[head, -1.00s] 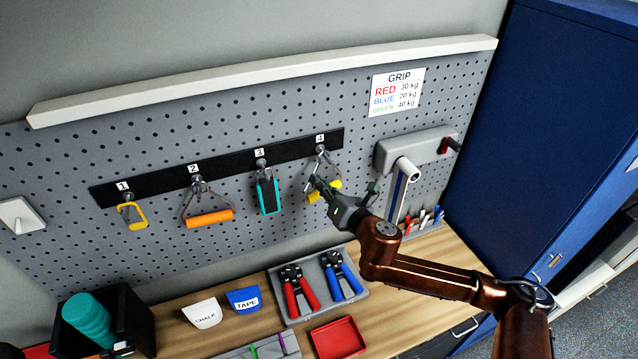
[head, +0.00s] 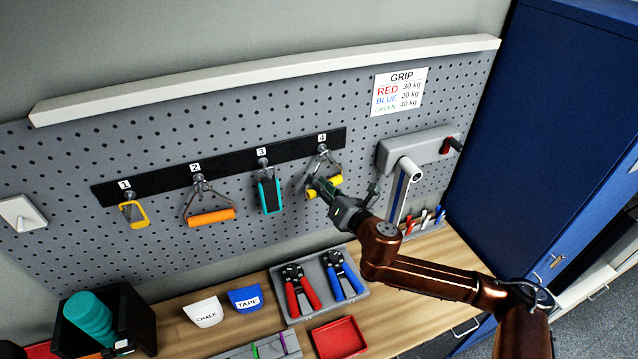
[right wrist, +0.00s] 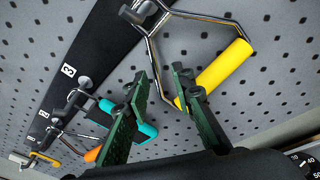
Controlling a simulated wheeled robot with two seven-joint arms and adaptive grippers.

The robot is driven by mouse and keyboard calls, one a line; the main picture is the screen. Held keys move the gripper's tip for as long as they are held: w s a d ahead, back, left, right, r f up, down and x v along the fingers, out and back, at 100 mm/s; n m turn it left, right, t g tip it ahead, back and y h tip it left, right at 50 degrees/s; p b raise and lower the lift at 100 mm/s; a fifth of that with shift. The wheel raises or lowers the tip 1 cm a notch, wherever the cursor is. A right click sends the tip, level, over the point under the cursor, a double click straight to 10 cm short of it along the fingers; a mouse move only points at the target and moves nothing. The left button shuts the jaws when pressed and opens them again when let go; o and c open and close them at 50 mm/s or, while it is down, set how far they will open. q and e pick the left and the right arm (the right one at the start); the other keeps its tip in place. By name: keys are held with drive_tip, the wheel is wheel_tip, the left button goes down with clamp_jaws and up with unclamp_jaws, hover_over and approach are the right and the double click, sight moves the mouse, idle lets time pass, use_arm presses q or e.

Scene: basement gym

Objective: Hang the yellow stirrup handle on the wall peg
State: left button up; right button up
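The yellow stirrup handle (head: 326,187) has a yellow grip and a bent metal frame. It hangs against the board with its frame up at the wall peg (head: 323,149) under label 4; exact seating on the peg is hard to make out. In the right wrist view the yellow grip (right wrist: 222,68) slants beyond my right finger. My right gripper (head: 348,189) is open, its two green-padded fingers (right wrist: 162,82) apart with nothing held between them. It is just in front of the handle and partly covers it in the head view. My left gripper is not in view.
A yellow carabiner-like piece (head: 134,214), an orange stirrup handle (head: 211,217) and a teal-black gripper tool (head: 270,194) hang on pegs 1 to 3. A grey bracket (head: 420,147) juts out at right. Below, the bench holds a tool tray (head: 322,283) and red tray (head: 340,338).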

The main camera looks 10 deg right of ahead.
drive_tip(key=v, duration=1.2)
drive_tip(key=shift+d, duration=0.2)
drive_tip(key=shift+a, duration=0.1)
